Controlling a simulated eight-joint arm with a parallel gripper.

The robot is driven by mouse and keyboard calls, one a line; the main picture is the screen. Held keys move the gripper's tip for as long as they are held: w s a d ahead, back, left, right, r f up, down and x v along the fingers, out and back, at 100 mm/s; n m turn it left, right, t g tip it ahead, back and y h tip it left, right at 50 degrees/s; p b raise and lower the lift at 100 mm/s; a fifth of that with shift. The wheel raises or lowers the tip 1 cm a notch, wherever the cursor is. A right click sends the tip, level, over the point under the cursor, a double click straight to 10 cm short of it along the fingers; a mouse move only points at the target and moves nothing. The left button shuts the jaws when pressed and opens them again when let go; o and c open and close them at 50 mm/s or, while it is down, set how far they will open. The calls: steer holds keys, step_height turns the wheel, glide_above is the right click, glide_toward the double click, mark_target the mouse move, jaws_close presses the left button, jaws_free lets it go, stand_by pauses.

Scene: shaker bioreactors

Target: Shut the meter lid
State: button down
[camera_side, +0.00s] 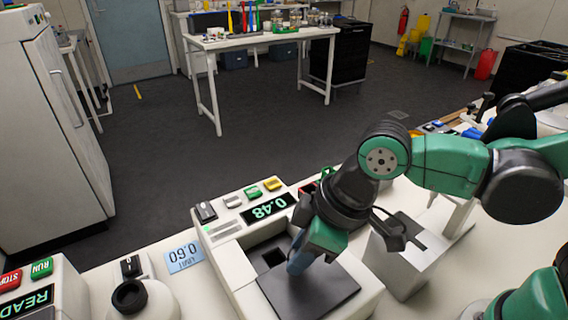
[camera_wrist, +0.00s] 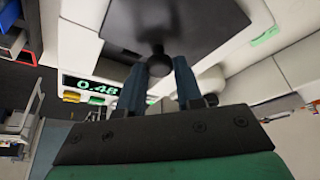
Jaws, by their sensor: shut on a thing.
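The meter (camera_side: 225,262) is a pale box with a green 0.48 display (camera_side: 268,208), also visible in the wrist view (camera_wrist: 92,84). Its dark flat lid (camera_side: 325,292) lies at the near side of the top, beside a dark square opening (camera_side: 268,258) that shows uncovered. The lid fills the top middle of the wrist view (camera_wrist: 185,22), with a round black knob (camera_wrist: 157,62) standing on it. My gripper (camera_side: 296,266) is over the lid's far edge. In the wrist view its blue fingers (camera_wrist: 160,72) are closed around the knob. The side view partly hides this contact.
Coloured buttons (camera_side: 253,192) line the meter's back. A pale grey box (camera_side: 405,255) stands close to the right.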

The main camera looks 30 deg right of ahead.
stand_by(0.8)
glide_above(255, 227)
steer(key=s+d, duration=0.1)
steer(key=shift+s+d, duration=0.2)
steer(key=c, duration=0.6)
jaws_free()
steer(key=shift+r, duration=0.1)
steer(key=v, duration=0.5)
steer(key=shift+s+d+r, duration=0.1)
steer(key=shift+r, duration=0.15)
